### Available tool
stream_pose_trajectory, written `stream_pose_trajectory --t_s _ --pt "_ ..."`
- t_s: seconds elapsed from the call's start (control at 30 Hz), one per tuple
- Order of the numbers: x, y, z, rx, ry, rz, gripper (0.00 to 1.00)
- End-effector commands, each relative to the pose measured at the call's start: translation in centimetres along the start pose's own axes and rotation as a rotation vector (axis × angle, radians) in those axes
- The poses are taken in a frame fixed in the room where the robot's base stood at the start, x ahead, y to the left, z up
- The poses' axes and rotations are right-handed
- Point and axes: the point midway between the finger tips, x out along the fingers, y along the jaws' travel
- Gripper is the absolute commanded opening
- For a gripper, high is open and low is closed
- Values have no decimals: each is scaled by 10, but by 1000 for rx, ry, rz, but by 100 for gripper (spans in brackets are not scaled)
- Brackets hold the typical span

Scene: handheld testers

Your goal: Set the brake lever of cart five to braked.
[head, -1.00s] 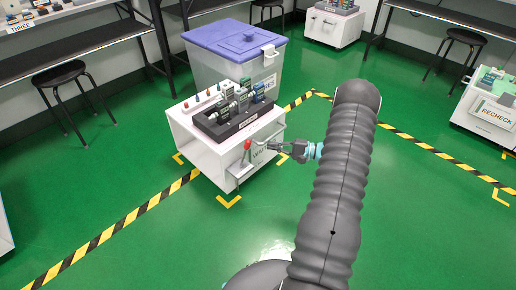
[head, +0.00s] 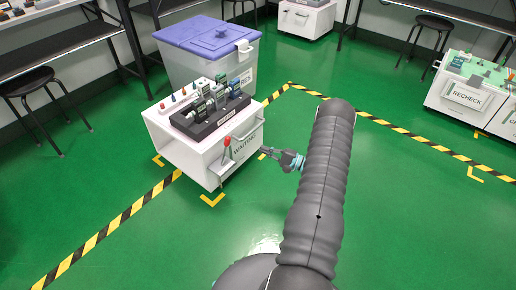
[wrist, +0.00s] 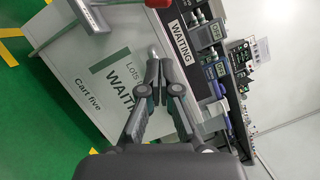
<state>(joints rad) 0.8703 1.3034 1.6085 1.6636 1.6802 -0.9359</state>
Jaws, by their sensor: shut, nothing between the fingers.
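Cart five (head: 185,154) is a white cart with an open side; its name shows on its end panel in the wrist view (wrist: 70,60). The brake lever (head: 227,146) stands roughly upright on a grey bracket at the panel's left side and has a red knob. In the wrist view the red knob (wrist: 157,3) is cut by the top edge. My gripper (head: 263,150) is shut and empty, right of the lever and apart from it. In the wrist view my gripper (wrist: 157,57) points at the panel near the WAITING label. I cannot read any brake marking.
A black rack of testers (head: 212,118) sits on the cart top. A grey bin with a purple lid (head: 207,38) stands behind it. A RECHECK cart (head: 465,95) is at right. A stool (head: 38,85) is at left. Green floor is free around the front.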

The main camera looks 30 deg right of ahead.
Motion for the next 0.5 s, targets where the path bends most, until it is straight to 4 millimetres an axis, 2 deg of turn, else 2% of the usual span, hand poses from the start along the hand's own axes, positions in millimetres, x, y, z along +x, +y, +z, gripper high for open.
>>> stream_pose_trajectory --t_s 0.43,0.5 --pt "84 0 1 0 -4 2 0" --pt "92 -1 8 2 -3 2 0"
